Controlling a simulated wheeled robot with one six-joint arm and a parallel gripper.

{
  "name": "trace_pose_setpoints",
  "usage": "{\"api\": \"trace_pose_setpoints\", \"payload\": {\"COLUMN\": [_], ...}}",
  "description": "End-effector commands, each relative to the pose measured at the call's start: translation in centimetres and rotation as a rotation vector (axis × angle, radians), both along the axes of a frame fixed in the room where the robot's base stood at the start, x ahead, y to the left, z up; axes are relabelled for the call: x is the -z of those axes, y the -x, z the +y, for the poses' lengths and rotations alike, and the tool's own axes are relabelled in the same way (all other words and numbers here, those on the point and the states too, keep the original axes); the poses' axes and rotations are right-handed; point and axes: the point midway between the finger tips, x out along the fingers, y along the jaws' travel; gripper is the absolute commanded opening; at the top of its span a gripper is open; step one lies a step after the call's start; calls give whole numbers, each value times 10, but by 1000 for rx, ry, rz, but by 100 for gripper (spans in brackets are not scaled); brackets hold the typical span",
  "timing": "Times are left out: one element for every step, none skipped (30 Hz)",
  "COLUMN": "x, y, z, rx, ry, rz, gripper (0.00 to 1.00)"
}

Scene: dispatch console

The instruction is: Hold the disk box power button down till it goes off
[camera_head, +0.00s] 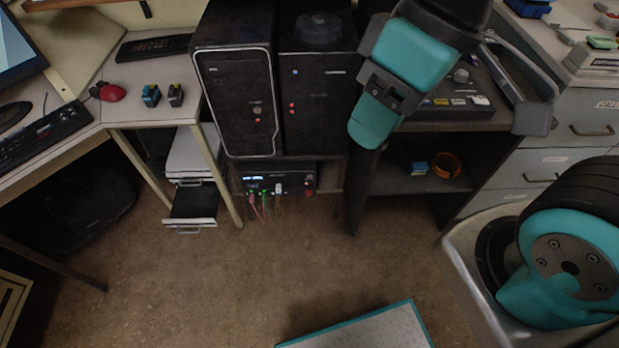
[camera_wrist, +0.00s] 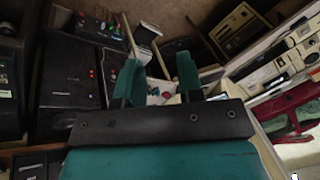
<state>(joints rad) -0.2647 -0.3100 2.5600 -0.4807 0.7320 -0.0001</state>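A black tower with a silver-edged front (camera_head: 236,105) and a plainer black tower (camera_head: 318,115) stand side by side in the head view. Both have small red buttons or lights on their fronts. A low black box (camera_head: 300,184) with lit blue-white displays, plugged cables and a reddish knob or button at its right end sits below them. I cannot tell which unit is the disk box. My gripper (camera_head: 368,135) hangs just right of the plainer tower, apparently touching nothing. In the wrist view my gripper (camera_wrist: 156,75) has two teal fingers spread apart, with nothing held between them.
A desk with a keyboard (camera_head: 45,135), red mouse (camera_head: 112,92) and two small blue-and-black items stands at left. A dark shelf unit (camera_head: 410,178) holds an orange coil (camera_head: 446,165). Grey drawers (camera_head: 582,115) stand at right. The floor (camera_head: 215,285) in front is mostly clear.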

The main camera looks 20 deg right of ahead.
Motion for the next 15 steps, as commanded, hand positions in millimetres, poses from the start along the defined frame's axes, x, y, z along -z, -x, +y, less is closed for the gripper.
{"api": "trace_pose_setpoints", "payload": {"x": [0,0,0,0,0,0,0,0,0,0,0,0,0,0,0], "y": [0,0,0,0,0,0,0,0,0,0,0,0,0,0,0], "z": [0,0,0,0,0,0,0,0,0,0,0,0,0,0,0], "rx": [0,0,0,0,0,0,0,0,0,0,0,0,0,0,0], "ry": [0,0,0,0,0,0,0,0,0,0,0,0,0,0,0], "rz": [0,0,0,0,0,0,0,0,0,0,0,0,0,0,0], "gripper": [35,30,21,14,7,0,0,0,0,0,0,0,0,0,0]}}
